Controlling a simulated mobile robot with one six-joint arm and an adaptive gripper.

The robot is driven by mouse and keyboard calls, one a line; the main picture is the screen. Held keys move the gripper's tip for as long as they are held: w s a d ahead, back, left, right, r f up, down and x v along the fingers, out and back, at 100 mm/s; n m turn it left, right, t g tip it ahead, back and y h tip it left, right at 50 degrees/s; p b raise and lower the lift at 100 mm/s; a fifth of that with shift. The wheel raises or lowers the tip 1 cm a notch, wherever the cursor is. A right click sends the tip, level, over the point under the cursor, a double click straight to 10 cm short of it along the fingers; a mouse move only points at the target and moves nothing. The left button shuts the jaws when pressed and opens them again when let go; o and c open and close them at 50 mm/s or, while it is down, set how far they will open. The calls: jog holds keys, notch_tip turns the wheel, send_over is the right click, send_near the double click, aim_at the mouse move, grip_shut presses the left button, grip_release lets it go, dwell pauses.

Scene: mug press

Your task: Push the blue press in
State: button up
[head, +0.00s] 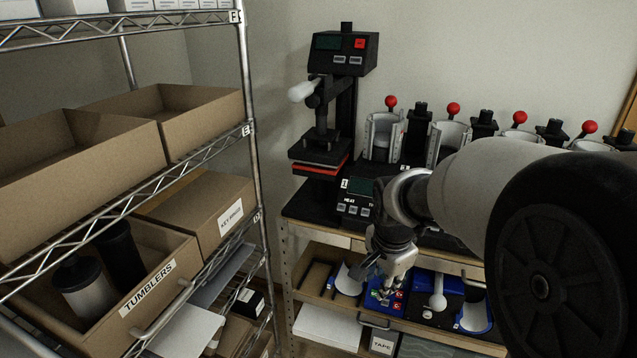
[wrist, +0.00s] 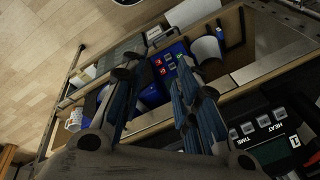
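The blue press sits on the lower wooden shelf below the worktop. Its blue control box (head: 376,301), with red and white buttons, is partly behind my gripper in the head view. A blue body (head: 424,287) with a white knob is to its right. In the wrist view, the blue control box (wrist: 172,58) with coloured buttons shows beyond the fingers. My gripper (head: 372,277) is in front of the shelf, just above the control box in the picture. In the wrist view my gripper (wrist: 163,84) has its fingers wide apart, with nothing held. Contact with the press cannot be told.
Mug presses with red knobs (head: 453,109) stand on the worktop, beside a tall black heat press (head: 343,52). A wire rack (head: 250,130) with cardboard boxes, one a tumblers box (head: 150,287), is at left. The wooden floor (wrist: 40,50) shows clear in the wrist view.

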jog(key=w+d+f+m, duration=0.1)
jog(key=w+f+m, duration=0.2)
jog(key=f, duration=0.9)
jog(key=w+d+f+m+g+b, duration=0.1)
jog(key=w+d+f+m, duration=0.1)
jog(key=w+f, duration=0.4)
jog(key=w+d+f+m+b, duration=0.1)
jog(key=w+f+m, duration=0.3)
jog(key=f, duration=1.3)
jog(key=shift+w+d+f+m, duration=0.3)
jog(key=shift+w+d+m, duration=0.1)
jog(key=shift+w, duration=0.1)
grip_shut()
